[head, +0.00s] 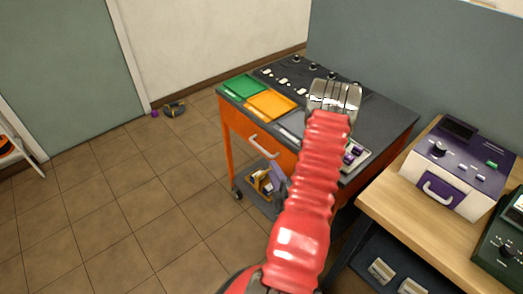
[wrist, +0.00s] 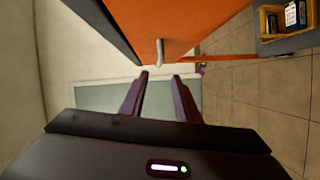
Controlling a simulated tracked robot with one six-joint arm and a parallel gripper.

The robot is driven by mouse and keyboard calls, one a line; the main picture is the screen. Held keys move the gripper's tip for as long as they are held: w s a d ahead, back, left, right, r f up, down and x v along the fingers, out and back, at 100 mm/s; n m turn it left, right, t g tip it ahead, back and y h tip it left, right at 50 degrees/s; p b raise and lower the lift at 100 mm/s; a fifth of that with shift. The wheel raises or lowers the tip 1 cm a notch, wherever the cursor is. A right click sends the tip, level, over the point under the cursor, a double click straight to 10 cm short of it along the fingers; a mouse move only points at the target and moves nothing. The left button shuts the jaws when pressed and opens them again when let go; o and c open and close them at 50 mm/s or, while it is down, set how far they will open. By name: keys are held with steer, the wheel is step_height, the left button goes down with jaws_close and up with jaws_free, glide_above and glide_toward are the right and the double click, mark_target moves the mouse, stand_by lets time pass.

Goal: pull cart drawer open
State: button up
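The cart (head: 228,128) has orange sides and a dark grey top. Its drawer front is orange with a pale bar handle (head: 263,146), and the drawer looks shut. In the wrist view the orange front (wrist: 185,20) fills the top and the handle (wrist: 159,52) sticks out from it. My gripper (wrist: 161,75) has its two purple fingers apart, with nothing between them. The handle lies just beyond the fingertips, towards the drawer front, and appears not gripped. In the head view my red arm crosses the cart's right part and hides much of the drawer front and my gripper.
Green (head: 243,86) and orange (head: 271,104) trays lie on the cart top. A yellow crate (wrist: 268,22) sits on the cart's lower shelf. A wooden bench (head: 405,212) with a purple-and-white device (head: 455,170) stands close at right. Tiled floor at left is mostly clear.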

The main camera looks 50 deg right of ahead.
mark_target(262, 149)
steer(key=x, duration=1.3)
steer(key=shift+w+d, duration=0.15)
steer(key=shift+w, duration=0.1)
steer(key=shift+c, duration=0.3)
jaws_close()
steer(key=shift+f, duration=0.1)
